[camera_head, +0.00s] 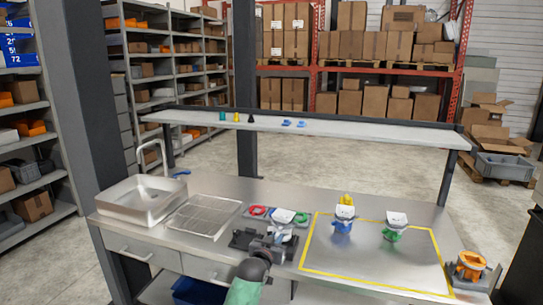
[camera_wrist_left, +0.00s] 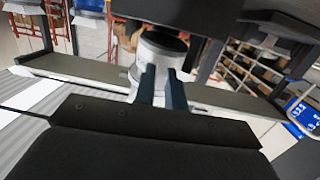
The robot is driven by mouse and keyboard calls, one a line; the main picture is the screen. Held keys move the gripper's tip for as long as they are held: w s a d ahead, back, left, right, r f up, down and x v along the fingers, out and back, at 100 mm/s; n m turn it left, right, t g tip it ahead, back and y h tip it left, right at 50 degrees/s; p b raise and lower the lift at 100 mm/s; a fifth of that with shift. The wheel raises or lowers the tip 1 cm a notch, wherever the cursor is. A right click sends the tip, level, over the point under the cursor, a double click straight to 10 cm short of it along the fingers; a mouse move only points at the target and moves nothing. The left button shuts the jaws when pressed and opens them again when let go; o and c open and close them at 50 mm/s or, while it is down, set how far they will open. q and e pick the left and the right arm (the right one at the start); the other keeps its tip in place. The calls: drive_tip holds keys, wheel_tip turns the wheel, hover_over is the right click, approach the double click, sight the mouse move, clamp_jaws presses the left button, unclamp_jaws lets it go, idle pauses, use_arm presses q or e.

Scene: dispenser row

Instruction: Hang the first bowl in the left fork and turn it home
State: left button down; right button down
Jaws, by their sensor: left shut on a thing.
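My left gripper (camera_head: 270,242) reaches in from the bottom over the front of the steel bench. It is shut on a pale, round piece with a dark top (camera_wrist_left: 160,50), whose side shows between the two fingers in the left wrist view. In the head view a white piece (camera_head: 283,216) with blue under it shows just beyond the gripper; I cannot tell for sure which parts are bowl or fork. A red ring (camera_head: 258,211) lies behind it on the left and a green ring (camera_head: 302,217) on the right. My right gripper is not in view.
An orange piece (camera_head: 470,264) sits at the right end. A sink (camera_head: 142,203) and wire rack (camera_head: 205,215) are left. A raised shelf (camera_head: 340,128) spans the back.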

sight(279, 227)
use_arm(q)
drive_tip(key=shift+w+d+r+p, duration=0.15)
drive_tip(key=shift+r+p, duration=0.25)
drive_tip(key=shift+r, duration=0.25)
drive_tip(key=shift+r+p, duration=0.6)
drive_tip(key=shift+r, duration=0.35)
